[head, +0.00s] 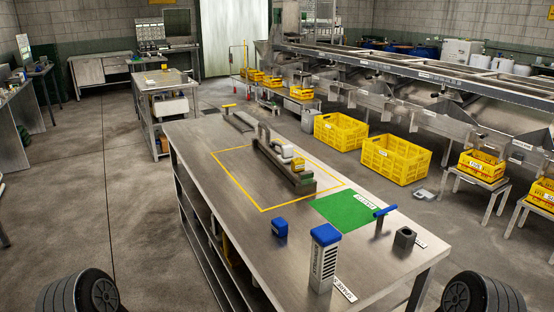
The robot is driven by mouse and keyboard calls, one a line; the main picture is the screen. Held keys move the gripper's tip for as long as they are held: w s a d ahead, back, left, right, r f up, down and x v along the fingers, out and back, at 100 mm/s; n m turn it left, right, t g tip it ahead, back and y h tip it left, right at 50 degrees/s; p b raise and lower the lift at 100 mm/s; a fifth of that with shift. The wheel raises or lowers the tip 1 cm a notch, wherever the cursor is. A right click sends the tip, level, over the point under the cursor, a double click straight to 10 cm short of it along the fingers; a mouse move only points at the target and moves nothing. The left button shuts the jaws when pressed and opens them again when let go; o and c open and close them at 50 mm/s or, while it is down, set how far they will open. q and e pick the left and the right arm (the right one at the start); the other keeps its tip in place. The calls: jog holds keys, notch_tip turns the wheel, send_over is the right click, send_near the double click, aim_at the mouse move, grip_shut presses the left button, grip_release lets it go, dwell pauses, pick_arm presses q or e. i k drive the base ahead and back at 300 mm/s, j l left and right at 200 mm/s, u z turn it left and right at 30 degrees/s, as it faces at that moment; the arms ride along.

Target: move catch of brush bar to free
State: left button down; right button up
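A long dark bar, which looks like the brush bar (268,156), lies inside a yellow outline (229,183) on the metal workbench (215,215). A grey upright piece stands at its far end. A small white block (285,151) and a yellow piece (298,163) sit on its near half. One of these may be the catch; its position is too small to tell. Neither of my grippers shows in the head view. Two dark rounded parts at the bottom corners look like parts of my own arms.
On the bench are a blue block (279,228), a blue-topped white box (323,262), a blue-handled tool (382,215), a dark hollow block (404,238), a green mat (342,210) and a yellow-handled bar (238,119). Yellow crates (397,160) stand on the floor behind.

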aim_at(274, 143)
jog(key=k+z, duration=0.3)
jog(key=z, duration=2.15)
jog(key=j+z, duration=0.2)
jog(key=k+j, duration=0.3)
jog(key=j, duration=0.2)
jog(key=k+j, duration=0.25)
jog(key=j, duration=0.25)
jog(key=k+j, duration=0.3)
jog(key=j, duration=0.2)
jog(key=k+j, duration=0.25)
jog(key=j, duration=0.25)
jog(key=k+j, duration=0.3)
jog(key=j, duration=0.2)
jog(key=k+j, duration=0.25)
jog(key=j, duration=0.25)
jog(key=k+j, duration=0.3)
jog(key=j, duration=0.2)
jog(key=k+j, duration=0.25)
jog(key=j, duration=0.25)
